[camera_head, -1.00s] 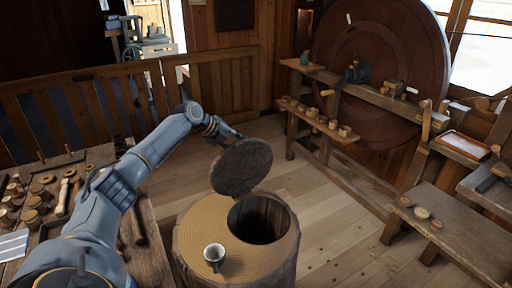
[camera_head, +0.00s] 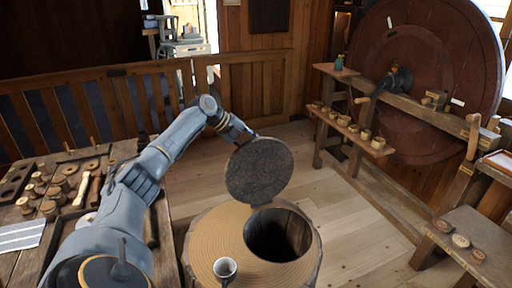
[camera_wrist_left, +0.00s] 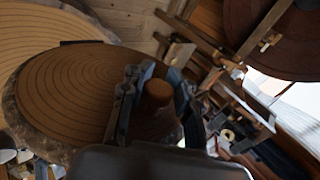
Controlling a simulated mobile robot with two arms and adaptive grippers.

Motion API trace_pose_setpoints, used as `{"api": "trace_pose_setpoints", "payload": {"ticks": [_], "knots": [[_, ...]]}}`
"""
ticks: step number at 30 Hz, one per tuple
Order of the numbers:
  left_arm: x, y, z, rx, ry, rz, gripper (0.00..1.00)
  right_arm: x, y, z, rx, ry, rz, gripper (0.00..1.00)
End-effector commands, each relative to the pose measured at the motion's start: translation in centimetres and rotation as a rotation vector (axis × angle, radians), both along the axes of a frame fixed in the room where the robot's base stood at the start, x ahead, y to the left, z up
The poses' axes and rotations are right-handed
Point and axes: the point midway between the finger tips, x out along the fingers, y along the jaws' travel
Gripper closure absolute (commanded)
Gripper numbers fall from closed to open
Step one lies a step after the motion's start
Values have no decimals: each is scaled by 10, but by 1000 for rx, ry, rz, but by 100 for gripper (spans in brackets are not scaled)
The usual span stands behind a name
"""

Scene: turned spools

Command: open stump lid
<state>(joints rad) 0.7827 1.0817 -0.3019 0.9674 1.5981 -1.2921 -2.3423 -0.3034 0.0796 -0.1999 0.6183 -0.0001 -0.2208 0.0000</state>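The stump (camera_head: 215,235) stands at the bottom middle, with a tan ringed top and a round dark opening (camera_head: 282,238). Its lid (camera_head: 259,171) is raised and steeply tilted at the opening's far-left side, with its dark underside facing the head camera. In the wrist view the lid's ringed top (camera_wrist_left: 70,85) and its round wooden knob (camera_wrist_left: 158,92) show. My left gripper (camera_wrist_left: 157,100) has a finger on each side of the knob and appears shut on it. In the head view the lid hides my left fingers.
A workbench (camera_head: 55,170) with spools and tools lies left, beneath my left arm. A low bench (camera_head: 470,240) with small discs is at right. Plank floor (camera_head: 345,200) is clear right of the stump.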

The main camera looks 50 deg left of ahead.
Motion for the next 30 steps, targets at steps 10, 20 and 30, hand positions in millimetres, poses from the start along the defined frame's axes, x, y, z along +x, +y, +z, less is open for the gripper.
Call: {"api": "trace_pose_setpoints", "payload": {"ticks": [10, 20, 30], "knots": [[0, 0, 1, 1, -2, 0, 47, 3, -1, 0, -1, -5, 0, 60], [-18, 11, 21, 4, -3, 2, 47, 5, -1, 0, -2, -7, 1, 60], [-62, 36, 70, 3, -3, 3, 47, 4, 0, 0, 0, -6, 0, 60]]}}
